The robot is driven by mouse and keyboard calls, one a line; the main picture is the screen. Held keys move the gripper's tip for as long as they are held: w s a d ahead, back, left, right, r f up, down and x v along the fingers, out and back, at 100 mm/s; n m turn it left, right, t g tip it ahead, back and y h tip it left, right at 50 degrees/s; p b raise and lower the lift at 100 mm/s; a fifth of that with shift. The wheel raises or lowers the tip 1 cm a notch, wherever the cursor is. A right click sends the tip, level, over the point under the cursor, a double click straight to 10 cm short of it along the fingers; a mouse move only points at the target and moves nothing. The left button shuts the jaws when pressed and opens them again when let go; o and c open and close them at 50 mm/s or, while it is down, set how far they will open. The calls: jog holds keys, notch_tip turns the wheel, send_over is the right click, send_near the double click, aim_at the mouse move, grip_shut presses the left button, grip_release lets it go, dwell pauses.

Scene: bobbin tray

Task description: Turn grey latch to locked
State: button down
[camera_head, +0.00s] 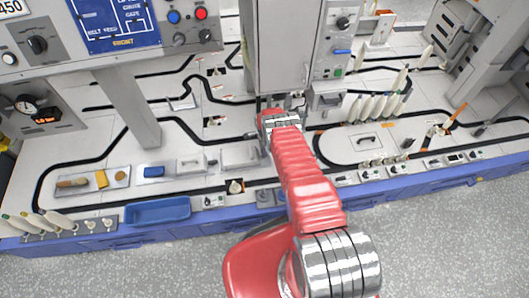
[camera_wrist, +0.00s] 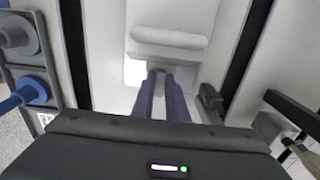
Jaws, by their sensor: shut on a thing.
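My gripper (camera_wrist: 158,80) reaches forward in the wrist view, its two dark fingers close together. They are shut on a small grey piece between the tips, which looks like the grey latch; the fingers hide most of it. Whether it is turned to locked or unlocked cannot be made out. The tips are just below a white housing with a rounded bar (camera_wrist: 168,40). In the head view my red arm reaches to the foot of the tall grey cabinet (camera_head: 284,45), and the fingertips and latch are hidden there.
A blue knob (camera_wrist: 30,94) stands left of the fingers, and a dark block (camera_wrist: 209,98) sits close on their right. On the bench, a blue tray (camera_head: 157,211) lies at the front left. Several white bobbins (camera_head: 378,107) stand right of the cabinet.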

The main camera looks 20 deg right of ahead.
jog(key=shift+d, duration=0.15)
jog(key=c, duration=1.8)
grip_release()
jog(key=shift+o, duration=0.2)
jog(key=shift+r, duration=0.1)
notch_tip(320, 180, up, 14)
jog(key=shift+f, duration=0.25)
